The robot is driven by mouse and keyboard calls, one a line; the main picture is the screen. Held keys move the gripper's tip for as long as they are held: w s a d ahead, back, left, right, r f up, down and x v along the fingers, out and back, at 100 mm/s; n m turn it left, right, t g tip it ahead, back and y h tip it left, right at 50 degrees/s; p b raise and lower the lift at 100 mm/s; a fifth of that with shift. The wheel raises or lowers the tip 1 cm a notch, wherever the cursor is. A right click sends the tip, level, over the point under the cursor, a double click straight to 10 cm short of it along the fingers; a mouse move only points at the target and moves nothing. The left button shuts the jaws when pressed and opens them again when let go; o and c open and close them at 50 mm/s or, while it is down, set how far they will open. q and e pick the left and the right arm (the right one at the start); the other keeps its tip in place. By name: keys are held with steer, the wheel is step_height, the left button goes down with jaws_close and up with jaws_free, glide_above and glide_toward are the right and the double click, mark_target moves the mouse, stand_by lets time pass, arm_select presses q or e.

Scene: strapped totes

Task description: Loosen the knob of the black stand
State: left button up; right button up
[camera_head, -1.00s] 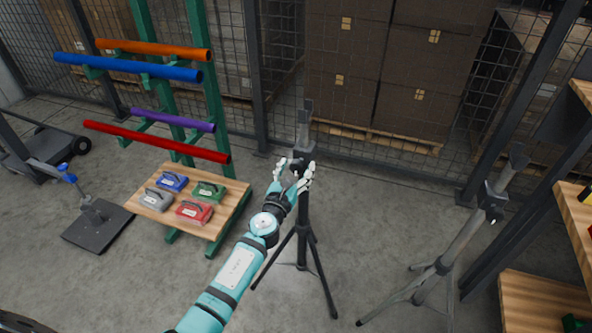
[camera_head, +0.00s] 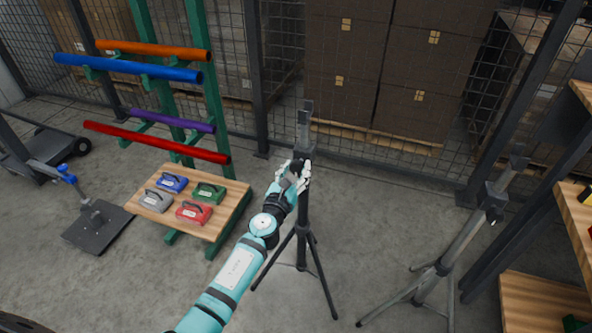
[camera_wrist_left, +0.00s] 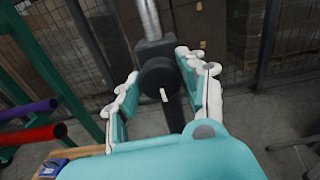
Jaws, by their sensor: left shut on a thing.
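The black stand (camera_head: 302,225) stands upright on its tripod legs in the middle of the head view. Its round black knob (camera_wrist_left: 159,76), with a white mark on it, is at the collar in the left wrist view. My left gripper (camera_head: 297,171) is at the collar from the front left, shut on the knob. In the left wrist view its white-tipped fingers (camera_wrist_left: 163,85) lie on either side of the knob. In the head view the hand mostly hides the knob. My right gripper is not in view.
A grey stand (camera_head: 455,245) is to the right. A wooden table (camera_head: 228,222) with several coloured cases and a green rack (camera_head: 213,95) with coloured tubes are to the left. A mesh fence (camera_head: 280,60) is behind. Bare floor surrounds the black stand.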

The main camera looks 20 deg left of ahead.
arm_select(q)
steer(key=n, duration=0.3)
steer(key=shift+n+b, duration=0.3)
steer(key=n, duration=0.4)
steer(key=shift+a+n+b, duration=0.1)
steer(key=shift+n+b, duration=0.3)
steer(key=n, duration=1.1)
steer(key=shift+n, duration=0.3)
steer(key=n, duration=0.3)
steer(key=shift+n, duration=0.4)
steer(key=n+p, duration=0.1)
steer(key=n, duration=0.3)
steer(key=shift+f, duration=0.1)
steer(key=shift+n+p, duration=0.6)
steer(key=shift+n, duration=1.2)
steer(key=shift+f, duration=0.1)
